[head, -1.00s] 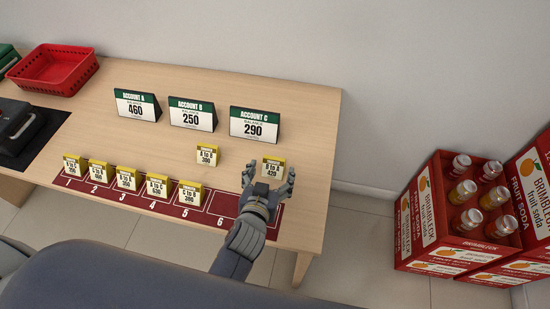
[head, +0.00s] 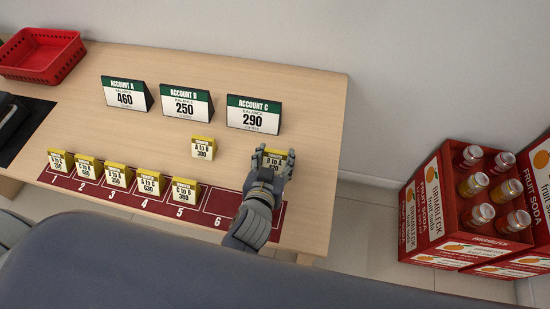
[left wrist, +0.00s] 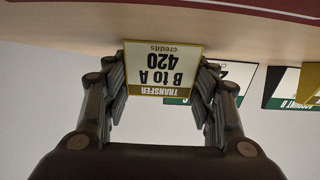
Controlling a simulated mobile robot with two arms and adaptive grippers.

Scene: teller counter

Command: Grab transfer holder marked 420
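The transfer holder marked "B to A 420" (left wrist: 163,70) stands between my left gripper's fingers in the left wrist view, upside down in the picture. In the head view this yellow-topped holder (head: 272,153) is partly hidden by the fingers. My left gripper (head: 275,158) is around it, with a finger against each side edge, and looks shut on it. The holder appears to stand on the table, with no clear lift. My right gripper is not in view.
Another holder, A to B 300 (head: 203,148), stands to the left. Several holders stand along the numbered red strip (head: 217,203); slot 6 is empty. Account signs (head: 253,115) stand behind. A red basket (head: 43,55) is at far left. Soda crates (head: 440,205) stand right of the table.

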